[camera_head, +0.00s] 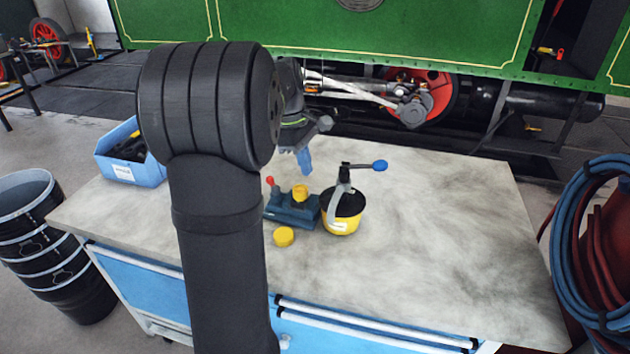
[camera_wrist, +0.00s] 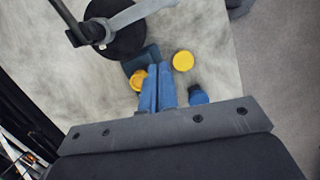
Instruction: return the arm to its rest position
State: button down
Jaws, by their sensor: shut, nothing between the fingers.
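My gripper (camera_head: 305,161) is in the air above the workbench (camera_head: 440,235), over the back side of the blue device (camera_head: 291,211). In the wrist view its two blue fingers (camera_wrist: 158,90) lie close together and hold nothing. My dark arm crosses the left half of the head view and hides part of the bench.
The blue device has a yellow cap (camera_head: 300,193). Beside it stands a yellow pot (camera_head: 341,225) with a blue-ended lever (camera_head: 378,166). A yellow disc (camera_head: 284,236) lies in front. A blue bin (camera_head: 148,174) is at left. The bench's right half is clear.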

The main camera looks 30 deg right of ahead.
jog(key=shift+v, duration=2.35)
jog(key=shift+f, duration=0.1)
jog(key=s+d+f, duration=0.1)
jog(key=f, duration=0.4)
jog(key=s+d+f, duration=0.2)
jog(key=f, duration=0.3)
jog(key=shift+s+d, duration=0.3)
jog(key=shift+d, duration=0.05)
jog(key=shift+f, duration=0.15)
